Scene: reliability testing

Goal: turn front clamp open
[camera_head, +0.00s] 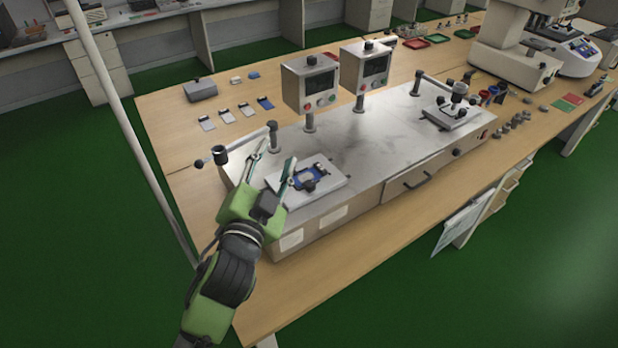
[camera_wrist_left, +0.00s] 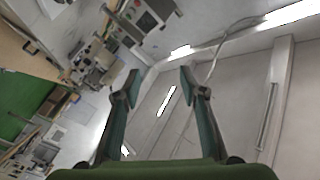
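My left gripper (camera_head: 275,155) is open and empty, with its fingers pointing up and away over the near left end of the metal test bench (camera_head: 350,150). At this end stands a swing-arm clamp (camera_head: 245,141) on a post, with a dark ring and black ball knob at its left end. It lies just beyond and left of the fingers, with no clear contact. A white fixture plate (camera_head: 328,190) with a blue part (camera_head: 309,180) is right of the gripper. In the left wrist view the spread fingers (camera_wrist_left: 160,76) have nothing between them. My right gripper is out of view.
Two control boxes (camera_head: 310,84) (camera_head: 365,68) stand on posts behind the bench's middle. A second clamp arm (camera_head: 438,82) and fixture (camera_head: 452,115) are at the far right. Small blue and white parts (camera_head: 236,112) lie on the wooden table behind.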

